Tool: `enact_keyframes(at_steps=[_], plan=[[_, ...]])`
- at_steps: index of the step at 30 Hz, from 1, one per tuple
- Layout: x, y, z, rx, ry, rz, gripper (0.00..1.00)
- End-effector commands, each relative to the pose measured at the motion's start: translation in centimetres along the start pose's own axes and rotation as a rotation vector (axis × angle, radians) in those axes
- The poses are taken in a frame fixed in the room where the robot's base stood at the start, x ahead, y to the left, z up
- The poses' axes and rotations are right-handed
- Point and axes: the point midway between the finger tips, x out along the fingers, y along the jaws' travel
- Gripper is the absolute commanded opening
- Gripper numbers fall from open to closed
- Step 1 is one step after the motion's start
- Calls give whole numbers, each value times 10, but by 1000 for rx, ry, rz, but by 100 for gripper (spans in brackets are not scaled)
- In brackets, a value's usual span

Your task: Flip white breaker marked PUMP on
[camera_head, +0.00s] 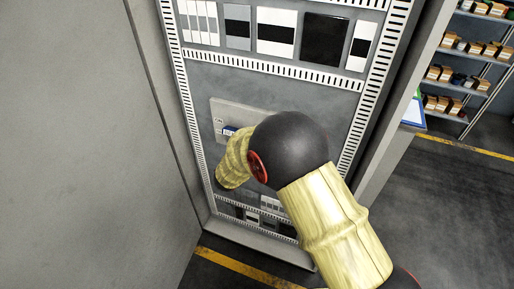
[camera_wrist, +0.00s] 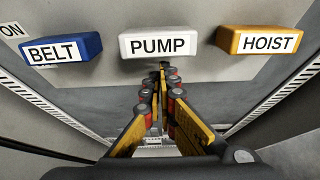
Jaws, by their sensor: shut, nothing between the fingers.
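The white breaker marked PUMP (camera_wrist: 158,45) is in the upper middle of the wrist view, between a blue breaker marked BELT (camera_wrist: 62,49) and a yellow-orange breaker marked HOIST (camera_wrist: 258,41). My gripper (camera_wrist: 164,68) is shut and empty, its fingertips just below the white breaker's lower edge. I cannot tell whether they touch it. In the head view, my arm hides the white breaker and my gripper; a bit of the blue breaker (camera_head: 229,131) shows beside the arm.
The breakers sit on a light panel plate (camera_head: 228,108) inside an open grey cabinet. Slotted ducts (camera_head: 270,67) frame it, with modules (camera_head: 276,32) above. A large grey door or wall (camera_head: 80,150) stands at left. Shelves with boxes (camera_head: 462,75) are at far right.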

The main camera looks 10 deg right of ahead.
Motion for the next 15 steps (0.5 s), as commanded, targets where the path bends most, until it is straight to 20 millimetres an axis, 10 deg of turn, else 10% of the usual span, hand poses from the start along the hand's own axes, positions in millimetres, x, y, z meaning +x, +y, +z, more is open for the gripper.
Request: enact_keyframes(at_steps=[15], plan=[[-5, -1, 6, -2, 1, -2, 0]])
